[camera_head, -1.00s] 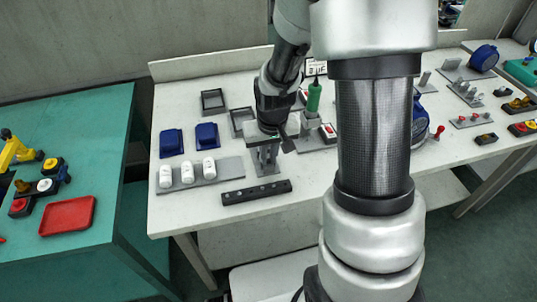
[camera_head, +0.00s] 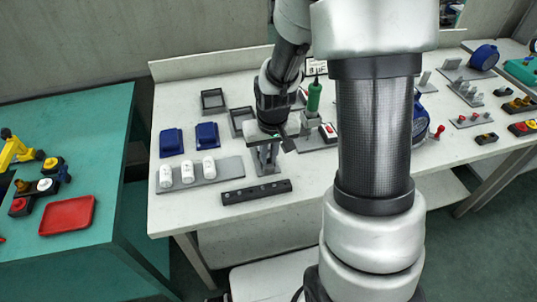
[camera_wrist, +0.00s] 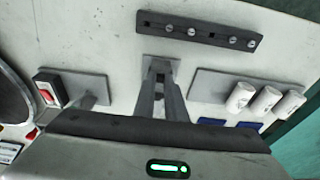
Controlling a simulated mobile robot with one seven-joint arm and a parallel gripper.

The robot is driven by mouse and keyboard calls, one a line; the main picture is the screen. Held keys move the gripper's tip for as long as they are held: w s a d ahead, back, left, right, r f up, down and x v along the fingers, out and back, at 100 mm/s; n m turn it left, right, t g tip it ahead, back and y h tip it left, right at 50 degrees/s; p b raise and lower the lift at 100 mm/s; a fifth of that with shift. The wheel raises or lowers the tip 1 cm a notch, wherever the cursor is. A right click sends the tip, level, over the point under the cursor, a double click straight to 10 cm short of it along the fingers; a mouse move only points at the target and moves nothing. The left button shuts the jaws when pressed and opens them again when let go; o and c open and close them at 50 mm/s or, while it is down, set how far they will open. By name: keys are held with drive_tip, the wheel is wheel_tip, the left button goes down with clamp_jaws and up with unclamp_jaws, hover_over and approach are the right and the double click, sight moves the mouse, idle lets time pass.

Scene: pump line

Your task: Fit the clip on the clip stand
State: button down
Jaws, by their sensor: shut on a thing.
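My gripper (camera_head: 266,166) points down over a small grey plate (camera_head: 271,189), which I take to be the base of the clip stand. In the wrist view my gripper (camera_wrist: 161,78) reaches to the same plate (camera_wrist: 176,65). Its two fingers are close together, shut on a small dark grey piece between the tips, apparently the clip (camera_wrist: 160,66). The fingers hide most of the clip and the stand's upper part. I cannot tell whether the clip touches the stand or sits on it.
A dark bar (camera_head: 256,192) with several round studs lies just in front. A grey plate with white cylinders (camera_head: 187,171) is to the left. A green-handled tool (camera_head: 314,98) stands behind right. Blue blocks (camera_head: 171,141) and dark trays (camera_head: 213,100) are behind left.

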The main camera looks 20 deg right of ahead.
drive_tip(key=shift+f, duration=0.1)
drive_tip(key=c, duration=1.7)
unclamp_jaws()
drive_tip(key=r+p, duration=0.2)
drive_tip(key=r, duration=0.1)
drive_tip(key=s+r+p, duration=0.1)
drive_tip(key=r+p, duration=0.1)
drive_tip(key=r, duration=0.1)
drive_tip(key=shift+s, duration=0.1)
drive_tip(key=s+r, duration=0.1)
drive_tip(key=r, duration=0.4)
drive_tip(key=s+r+p, duration=0.1)
drive_tip(key=r, duration=0.5)
drive_tip(key=s+r+p, duration=0.1)
drive_tip(key=r, duration=0.5)
drive_tip(key=shift+s, duration=0.25)
